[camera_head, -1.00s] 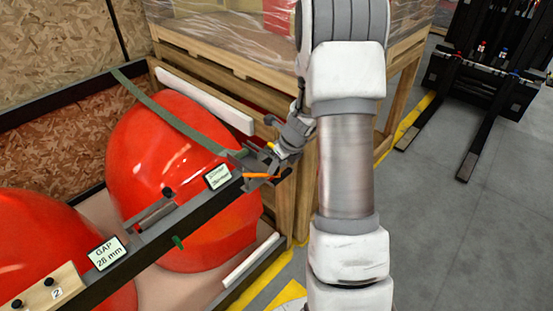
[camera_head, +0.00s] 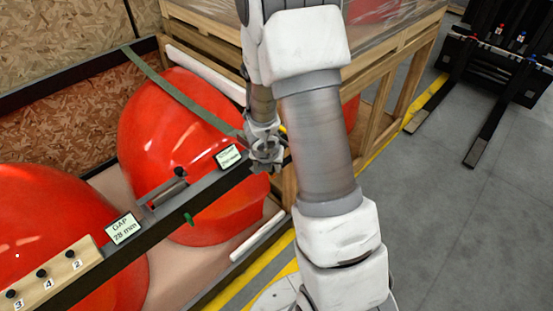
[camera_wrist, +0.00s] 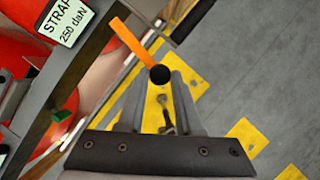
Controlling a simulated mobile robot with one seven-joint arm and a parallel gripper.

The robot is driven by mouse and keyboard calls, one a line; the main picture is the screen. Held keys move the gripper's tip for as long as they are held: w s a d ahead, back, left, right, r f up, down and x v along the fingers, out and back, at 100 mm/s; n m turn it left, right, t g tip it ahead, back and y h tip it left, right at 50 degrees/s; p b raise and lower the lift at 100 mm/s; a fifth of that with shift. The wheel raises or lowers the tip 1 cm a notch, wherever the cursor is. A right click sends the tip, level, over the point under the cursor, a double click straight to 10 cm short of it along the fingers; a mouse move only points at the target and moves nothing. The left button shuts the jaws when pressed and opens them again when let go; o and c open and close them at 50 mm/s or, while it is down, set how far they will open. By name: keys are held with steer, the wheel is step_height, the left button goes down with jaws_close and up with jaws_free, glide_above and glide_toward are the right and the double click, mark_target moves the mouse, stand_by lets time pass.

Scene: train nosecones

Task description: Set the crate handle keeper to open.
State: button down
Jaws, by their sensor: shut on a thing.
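The orange lever (camera_wrist: 127,40), which looks to be the keeper, is in the wrist view. It slants from upper left down to a black round knob (camera_wrist: 160,75). My gripper (camera_wrist: 160,82) has its two grey fingertips either side of the knob and is shut on it. In the head view my gripper (camera_head: 268,158) is at the right end of the dark crate beam (camera_head: 185,207), beside the strap sign (camera_head: 229,157). There my gripper and wrist hide the lever and knob. The strap sign also shows in the wrist view (camera_wrist: 66,20).
Red nosecones (camera_head: 165,125) lie in the crate behind the beam, under a green strap (camera_head: 180,92). A gap sign (camera_head: 123,229) and a wooden block with black knobs (camera_head: 45,275) are on the beam's left. A wooden-framed crate (camera_head: 380,85) stands behind my arm.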

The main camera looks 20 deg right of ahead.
steer(key=shift+a+m+g+h+p, duration=0.3)
steer(key=shift+a+m+p, duration=0.1)
steer(key=shift+a+m, duration=0.6)
steer(key=c, duration=0.6)
jaws_free()
steer(key=shift+r, duration=0.1)
steer(key=p+v, duration=0.4)
steer(key=v, duration=1.3)
steer(key=shift+r, duration=0.15)
steer(key=shift+w, duration=0.1)
